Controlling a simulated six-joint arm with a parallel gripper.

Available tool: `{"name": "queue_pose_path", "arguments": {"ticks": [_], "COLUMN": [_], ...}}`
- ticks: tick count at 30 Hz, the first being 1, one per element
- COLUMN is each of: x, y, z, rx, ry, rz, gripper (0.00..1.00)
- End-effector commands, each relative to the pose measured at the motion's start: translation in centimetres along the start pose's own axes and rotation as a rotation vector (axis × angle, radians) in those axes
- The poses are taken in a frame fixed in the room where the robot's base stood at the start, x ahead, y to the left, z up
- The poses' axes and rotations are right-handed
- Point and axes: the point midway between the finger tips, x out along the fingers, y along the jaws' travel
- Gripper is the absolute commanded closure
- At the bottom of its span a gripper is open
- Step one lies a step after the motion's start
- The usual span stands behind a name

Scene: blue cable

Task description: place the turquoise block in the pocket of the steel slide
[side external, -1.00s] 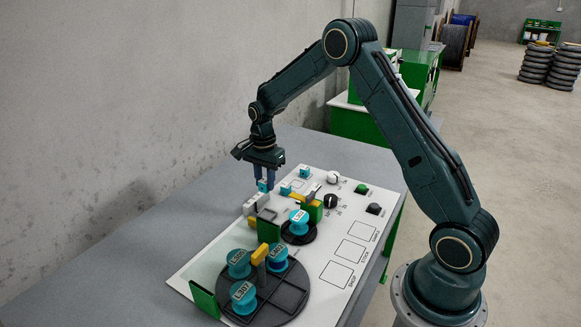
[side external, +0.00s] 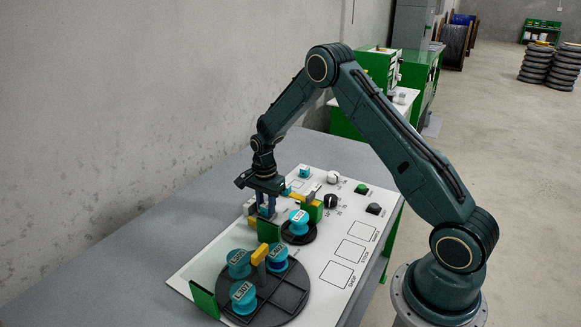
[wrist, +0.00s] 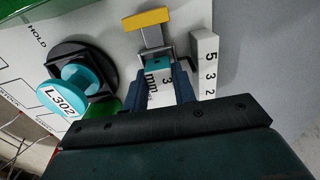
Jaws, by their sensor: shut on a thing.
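My gripper (side external: 266,208) points down over the white panel, beside the green upright plate. In the wrist view my gripper (wrist: 160,88) is shut on the turquoise block (wrist: 158,66), which has a white face reading "3 mm". The steel slide (wrist: 152,36), with a yellow-handled end, lies just beyond the block, right at its far edge. I cannot tell whether the block is in the pocket or above it, as the fingers and block hide the pocket. In the side view the block is mostly hidden between the fingers.
A white numbered bar (wrist: 205,62) stands close to the right finger in the wrist view. A turquoise spool marked L302 (wrist: 62,100) sits on a black holder to the left. A dark turntable (side external: 292,296) with several spools is in front. Another turquoise block (side external: 304,172) stands farther back.

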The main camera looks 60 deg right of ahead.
Motion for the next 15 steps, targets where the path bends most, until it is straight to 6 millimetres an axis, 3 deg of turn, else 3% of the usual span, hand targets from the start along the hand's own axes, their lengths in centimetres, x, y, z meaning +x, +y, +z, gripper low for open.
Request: {"name": "queue_pose_path", "arguments": {"ticks": [15], "x": [0.72], "y": [-0.02], "z": [-0.01], "rx": [0.0], "ry": [0.0], "rz": [-0.001], "gripper": [0.95]}}
